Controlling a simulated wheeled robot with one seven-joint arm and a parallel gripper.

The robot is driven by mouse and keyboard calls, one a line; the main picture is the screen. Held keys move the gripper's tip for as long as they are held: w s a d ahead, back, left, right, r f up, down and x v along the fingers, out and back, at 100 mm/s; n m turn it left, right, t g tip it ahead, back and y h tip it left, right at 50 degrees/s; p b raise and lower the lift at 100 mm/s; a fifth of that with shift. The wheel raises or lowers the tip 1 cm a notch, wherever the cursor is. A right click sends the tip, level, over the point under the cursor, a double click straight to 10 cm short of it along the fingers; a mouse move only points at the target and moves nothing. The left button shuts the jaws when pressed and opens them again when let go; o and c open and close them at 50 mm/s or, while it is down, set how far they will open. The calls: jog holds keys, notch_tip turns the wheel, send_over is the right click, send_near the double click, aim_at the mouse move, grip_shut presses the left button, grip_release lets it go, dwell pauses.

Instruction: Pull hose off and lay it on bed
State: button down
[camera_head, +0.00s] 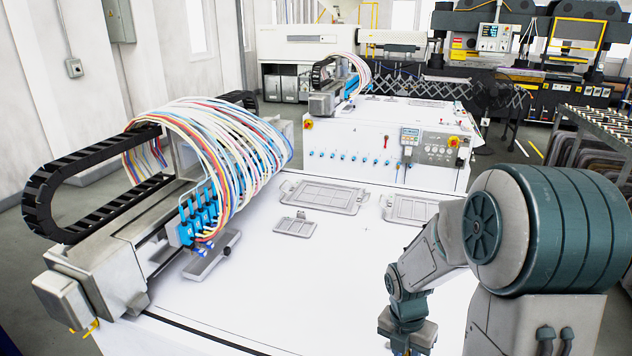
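A thick bundle of white, blue and red hoses (215,128) arches over the gantry at left. The hoses run down into a row of blue nozzle fittings (203,213) on the gantry's side. Which single hose the task means I cannot tell. The white bed (300,285) spreads flat to the right of the nozzles. My gripper (404,346) hangs at the bottom edge of the picture, over the bed's near right part, well apart from the hoses. Its fingers are small and cut off by the edge, so their opening is unclear.
Grey flat frames (322,195) lie at the bed's far side, with a small grey plate (295,226) nearer. A grey tray (212,258) sits beside the nozzles. A black cable chain (65,190) loops at left. The bed's middle is clear. A second machine (385,140) stands behind.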

jog(key=w+a+r+m+t+y, duration=0.1)
jog(key=w+a+r+m, duration=0.1)
jog(key=w+a+r, duration=0.15)
jog(key=f+b, duration=0.4)
jog(key=f, duration=0.1)
jog(key=f+b, duration=0.2)
jog(key=f, duration=0.1)
jog(key=shift+s+a+f, duration=0.1)
jog(key=shift+s+a, duration=0.15)
jog(key=shift+s, duration=0.15)
grip_release()
dwell(0.5)
